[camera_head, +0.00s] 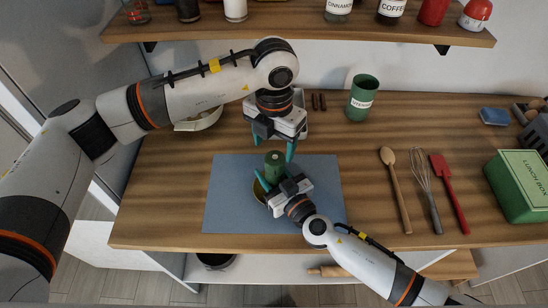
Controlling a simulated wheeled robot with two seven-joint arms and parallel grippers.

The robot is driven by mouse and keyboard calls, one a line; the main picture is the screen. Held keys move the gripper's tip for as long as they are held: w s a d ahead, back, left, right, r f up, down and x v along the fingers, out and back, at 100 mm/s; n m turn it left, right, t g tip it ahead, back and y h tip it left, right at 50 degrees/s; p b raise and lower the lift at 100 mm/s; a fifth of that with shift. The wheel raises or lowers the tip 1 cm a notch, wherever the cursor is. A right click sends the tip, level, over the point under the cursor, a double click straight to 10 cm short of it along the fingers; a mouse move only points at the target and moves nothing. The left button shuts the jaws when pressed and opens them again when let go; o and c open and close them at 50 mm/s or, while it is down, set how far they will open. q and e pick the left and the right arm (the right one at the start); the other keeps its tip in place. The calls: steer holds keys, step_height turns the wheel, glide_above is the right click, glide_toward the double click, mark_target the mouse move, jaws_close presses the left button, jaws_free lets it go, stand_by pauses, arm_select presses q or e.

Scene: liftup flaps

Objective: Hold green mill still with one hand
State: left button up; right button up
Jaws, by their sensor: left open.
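The green mill (274,161) stands upright above the blue-grey mat (325,200), its lower part hidden by my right gripper. My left gripper (273,147) comes in from above and behind it. Its teal fingers are spread, one to each side of the mill's top, with a visible gap on both sides. My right gripper (273,178) reaches in from the lower right, with its teal fingertips at the mill's lower part. Whether they close on the mill cannot be made out.
A green canister (362,98) stands behind on the wooden counter (160,200). A wooden spoon (396,190), whisk (426,190) and red spatula (449,190) lie to the right. Beyond them is a green lunch box (520,185). A shelf (290,24) with jars hangs above.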

mark_target(274, 159)
arm_select(q)
step_height(274, 159, down, 6)
steer(key=shift+f, duration=0.1)
steer(key=shift+c, duration=0.4)
steer(key=c, duration=0.9)
